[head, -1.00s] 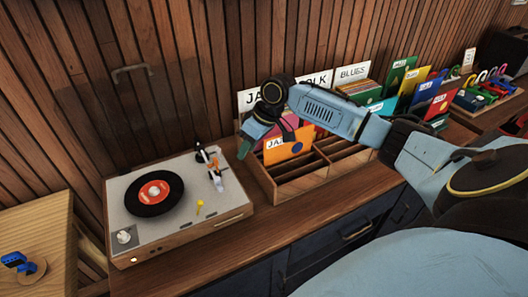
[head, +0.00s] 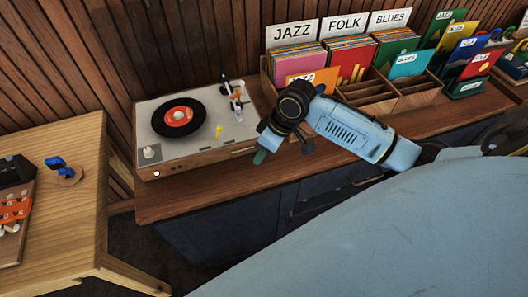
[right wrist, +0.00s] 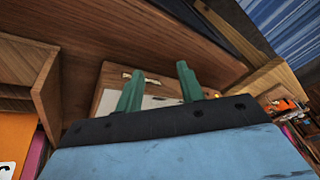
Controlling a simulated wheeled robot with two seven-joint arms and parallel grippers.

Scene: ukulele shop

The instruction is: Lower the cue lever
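The turntable (head: 158,131) stands on the wooden counter, with a black record (head: 178,118) with a red label on its platter. The white tonearm (head: 236,98) is at its right side. A small yellow lever (head: 218,132), which looks like the cue lever, stands up near the front right of its top. My right gripper (head: 261,156) is just off the turntable's front right corner, apart from the lever. In the right wrist view its two green fingers (right wrist: 160,85) are spread with nothing between them, and part of the turntable (right wrist: 112,78) shows beyond. My left gripper is not in view.
A record crate (head: 375,95) with JAZZ, FOLK and BLUES dividers stands right of the turntable, close behind my right arm. A light wooden table (head: 75,185) with a blue item (head: 62,170) is at the left. The counter front (head: 200,205) is clear.

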